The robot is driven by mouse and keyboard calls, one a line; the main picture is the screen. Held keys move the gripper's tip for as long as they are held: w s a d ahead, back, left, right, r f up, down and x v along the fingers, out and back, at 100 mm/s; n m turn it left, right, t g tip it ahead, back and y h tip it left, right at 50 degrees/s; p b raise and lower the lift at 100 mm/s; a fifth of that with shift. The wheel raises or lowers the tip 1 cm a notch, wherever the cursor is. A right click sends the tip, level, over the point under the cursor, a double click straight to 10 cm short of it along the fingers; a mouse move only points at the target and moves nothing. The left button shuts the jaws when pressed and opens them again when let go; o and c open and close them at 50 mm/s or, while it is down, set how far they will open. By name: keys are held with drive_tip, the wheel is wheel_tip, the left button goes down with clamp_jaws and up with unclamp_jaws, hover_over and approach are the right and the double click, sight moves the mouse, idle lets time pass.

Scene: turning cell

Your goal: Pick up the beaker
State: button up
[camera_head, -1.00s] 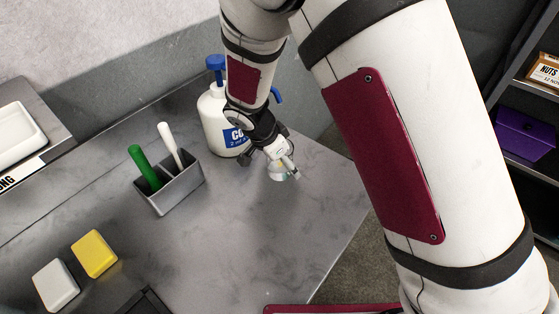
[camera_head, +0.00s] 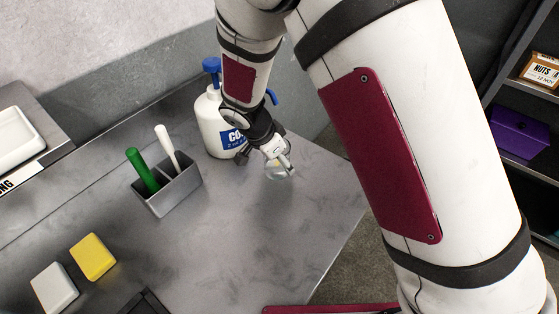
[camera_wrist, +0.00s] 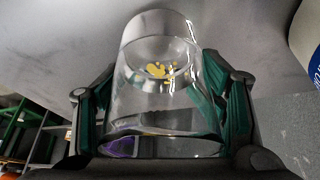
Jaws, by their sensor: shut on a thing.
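The beaker (camera_wrist: 160,90) is clear glass and fills the middle of the wrist view, with small yellow pieces or marks showing through it. My gripper (camera_wrist: 162,105) is shut on it, with a green-padded finger against each side. In the head view the beaker (camera_head: 281,171) is small and partly hidden by my gripper (camera_head: 280,160). It appears held above the grey table (camera_head: 250,240), with a soft shadow below it.
A white coolant jug (camera_head: 213,125) with a blue pump stands just left of my gripper. A grey holder (camera_head: 170,190) with green and white handles is further left. Yellow (camera_head: 93,257) and white (camera_head: 55,288) blocks lie front left. The table is clear below the gripper.

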drive_tip(key=shift+s+r+p, duration=0.1)
drive_tip(key=shift+r+p, duration=0.7)
drive_tip(key=shift+r, duration=0.75)
drive_tip(key=s+d+p, duration=0.2)
drive_tip(key=s+p, duration=0.1)
drive_tip(key=s, duration=0.1)
drive_tip(key=s+d+p, duration=0.3)
drive_tip(key=s+p, duration=0.1)
drive_tip(key=s, duration=0.1)
drive_tip(key=s+d+r+p, duration=0.1)
drive_tip(key=s+d+p, duration=0.1)
drive_tip(key=s+p, duration=0.2)
drive_tip(key=shift+s+d, duration=0.2)
drive_tip(key=shift+s, duration=0.25)
drive_tip(key=shift+c, duration=0.2)
idle(0.6)
